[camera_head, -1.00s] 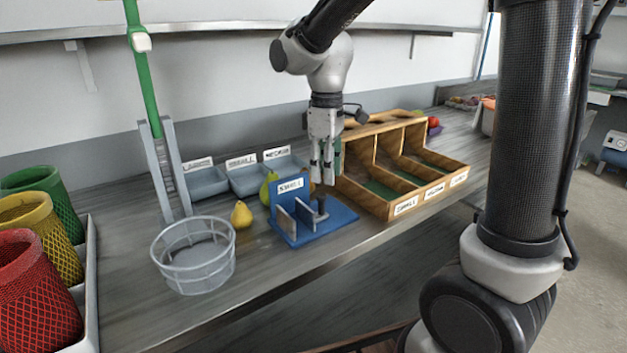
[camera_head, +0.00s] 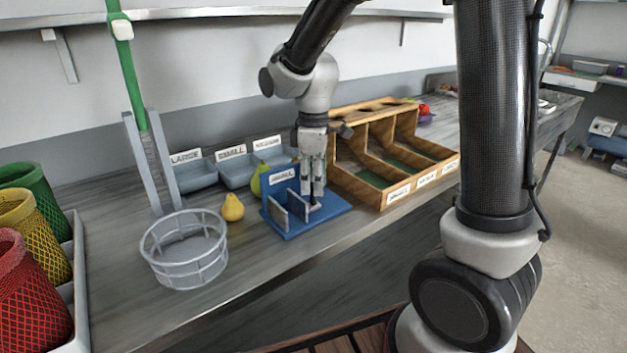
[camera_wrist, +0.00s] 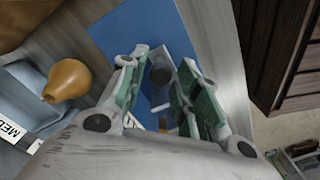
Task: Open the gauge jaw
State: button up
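The gauge (camera_head: 330,212) is a blue base with an upright blue back plate labelled SMALL and two upright grey jaw plates (camera_head: 298,206). The plates stand apart with a gap between them. My gripper (camera_head: 312,201) points down at the right side of the gauge, its fingertips low near the base. In the wrist view my gripper (camera_wrist: 163,75) has its fingers apart. A dark round knob (camera_wrist: 160,75) shows between them, with a gap on the left side. Contact on the right side is unclear. The fingers hide the knob in the head view.
A yellow pear (camera_head: 232,208) and a wire basket (camera_head: 186,250) stand left of the gauge. A wooden sorter (camera_head: 372,204) with labelled compartments is close on the right. Grey labelled bins (camera_head: 238,170) stand behind. The bench front is clear.

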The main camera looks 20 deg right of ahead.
jog(key=shift+c, duration=0.5)
grip_shut()
jog(key=d, duration=0.1)
jog(key=w+d, duration=0.1)
jog(key=d, duration=0.3)
jog(key=shift+w, duration=0.3)
jog(key=shift+o, duration=0.5)
grip_release()
notch_tip(320, 180, up, 12)
